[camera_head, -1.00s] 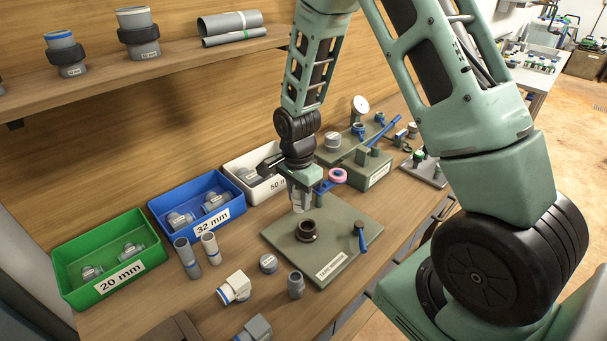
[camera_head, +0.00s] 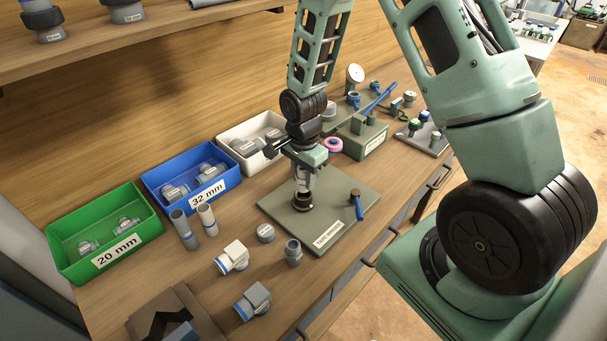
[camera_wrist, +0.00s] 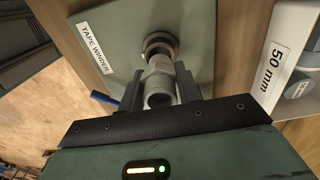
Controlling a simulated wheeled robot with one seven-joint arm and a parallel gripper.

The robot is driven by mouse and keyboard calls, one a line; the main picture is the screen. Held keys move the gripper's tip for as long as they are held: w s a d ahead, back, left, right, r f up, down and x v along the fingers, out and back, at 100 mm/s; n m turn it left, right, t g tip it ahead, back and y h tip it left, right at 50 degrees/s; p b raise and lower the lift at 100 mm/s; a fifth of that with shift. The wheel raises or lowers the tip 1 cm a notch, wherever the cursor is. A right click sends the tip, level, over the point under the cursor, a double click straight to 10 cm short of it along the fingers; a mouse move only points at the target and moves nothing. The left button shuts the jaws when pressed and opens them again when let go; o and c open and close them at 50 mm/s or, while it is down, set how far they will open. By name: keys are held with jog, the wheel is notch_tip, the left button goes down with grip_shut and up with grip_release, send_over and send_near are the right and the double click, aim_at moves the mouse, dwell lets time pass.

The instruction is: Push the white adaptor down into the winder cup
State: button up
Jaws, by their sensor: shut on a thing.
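The tape winder is a grey-green plate (camera_head: 345,215) with a "TAPE WINDER" label; the label also shows in the wrist view. Its dark brown winder cup (camera_head: 302,202) stands on the plate and shows as a ring in the wrist view (camera_wrist: 160,41). My gripper (camera_head: 304,184) is shut on the white adaptor (camera_wrist: 159,88), one finger on each side, directly over the cup. The adaptor's far end meets the cup mouth in the wrist view; how deep it sits I cannot tell. In the head view the fingers mostly hide the adaptor.
A blue-handled crank (camera_head: 356,205) stands at the plate's right. Green (camera_head: 70,270), blue (camera_head: 158,185) and white (camera_head: 227,143) bins line the back. Loose grey and white fittings (camera_head: 233,257) lie in front and left of the plate. A pink tape roll (camera_head: 333,145) lies behind it.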

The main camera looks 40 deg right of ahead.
aim_at(303, 186)
jog(key=shift+f+b, duration=0.95)
jog(key=shift+f, duration=0.4)
dwell(2.1)
jog(key=shift+f, duration=0.3)
jog(key=shift+f+b, duration=0.25)
jog(key=shift+b, duration=0.1)
dwell(0.4)
jog(key=o, duration=1.4)
jog(key=shift+c, duration=0.2)
jog(key=shift+r, duration=0.2)
jog(key=shift+r+p, duration=2.8)
jog(key=shift+r, duration=0.55)
